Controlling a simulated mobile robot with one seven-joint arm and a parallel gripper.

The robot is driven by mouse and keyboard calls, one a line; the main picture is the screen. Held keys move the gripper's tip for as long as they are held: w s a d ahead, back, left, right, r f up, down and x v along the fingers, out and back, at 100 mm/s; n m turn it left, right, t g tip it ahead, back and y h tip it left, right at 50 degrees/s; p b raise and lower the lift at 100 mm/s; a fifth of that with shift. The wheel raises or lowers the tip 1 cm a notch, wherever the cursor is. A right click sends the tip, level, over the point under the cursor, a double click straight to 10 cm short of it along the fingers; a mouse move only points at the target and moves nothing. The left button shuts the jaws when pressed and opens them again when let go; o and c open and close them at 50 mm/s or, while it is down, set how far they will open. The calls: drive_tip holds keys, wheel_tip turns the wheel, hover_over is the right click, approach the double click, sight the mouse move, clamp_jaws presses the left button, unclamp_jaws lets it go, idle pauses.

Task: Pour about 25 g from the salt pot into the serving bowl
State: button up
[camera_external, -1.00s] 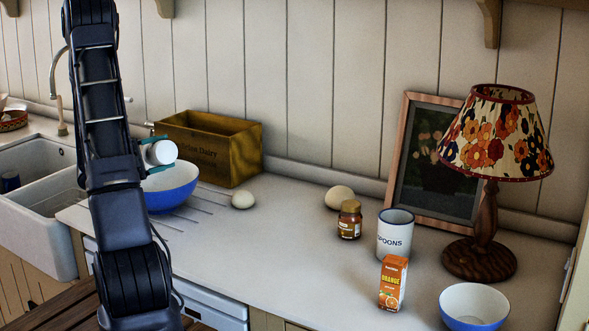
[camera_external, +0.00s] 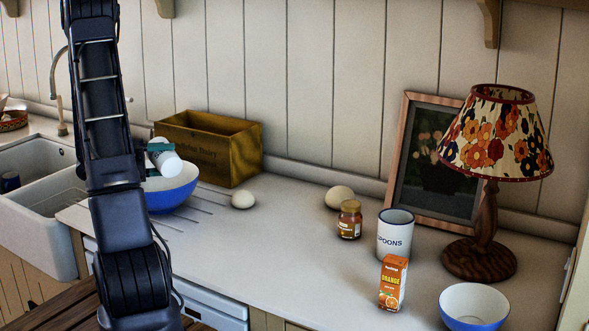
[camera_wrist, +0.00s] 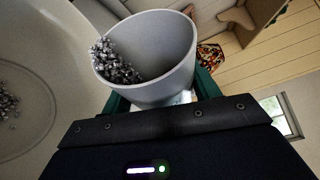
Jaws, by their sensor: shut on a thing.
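My gripper (camera_wrist: 160,98) is shut on the white salt pot (camera_wrist: 150,88), with dark green fingers on either side of it. In the wrist view grey grains (camera_wrist: 116,68) lie against the pot's inner wall, close to its rim. In the external view the pot (camera_external: 169,165) is tipped, mouth down to the right, above the blue bowl (camera_external: 172,194) with a white inside. In the wrist view a pale bowl interior (camera_wrist: 50,60) fills the left side, with some grains (camera_wrist: 7,104) at its bottom. My arm hides part of the blue bowl.
A wooden crate (camera_external: 220,150) stands behind the blue bowl, and an egg-like object (camera_external: 243,200) lies to its right. A jar (camera_external: 349,220), a spoons pot (camera_external: 395,235), an orange carton (camera_external: 392,284), a lamp (camera_external: 488,215) and another blue bowl (camera_external: 474,306) stand farther right.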

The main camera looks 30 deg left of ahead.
sight(161, 159)
drive_tip(key=shift+s+d+r+m, duration=0.25)
drive_tip(key=shift+d+m, duration=0.15)
drive_tip(key=shift+d, duration=0.1)
drive_tip(key=shift+d+m, duration=0.2)
drive_tip(key=shift+m, duration=0.1)
drive_tip(key=shift+f+m+g+y, duration=0.3)
drive_tip(key=shift+f+m+y, duration=0.2)
drive_tip(key=shift+m, duration=0.1)
drive_tip(key=r+m+y, duration=0.1)
drive_tip(key=m, duration=0.1)
drive_tip(key=shift+m+b, duration=0.3)
drive_tip(key=shift+m, duration=0.1)
drive_tip(key=shift+f+m+y, duration=0.4)
drive_tip(key=shift+m+y, duration=0.1)
drive_tip(key=shift+y, duration=0.1)
drive_tip(key=d+m, duration=0.1)
drive_tip(key=s+d+r+m+y, duration=0.1)
drive_tip(key=shift+m+y+b, duration=0.3)
drive_tip(key=shift+b, duration=0.1)
drive_tip(key=shift+s+d+f+m+y, duration=0.15)
drive_tip(key=shift+d+f+m+y, duration=0.1)
drive_tip(key=shift+d+m+y, duration=0.3)
drive_tip(key=shift+s+d+f+m+y, duration=0.1)
drive_tip(key=shift+d+f+m+y, duration=0.2)
drive_tip(key=shift+m, duration=0.45)
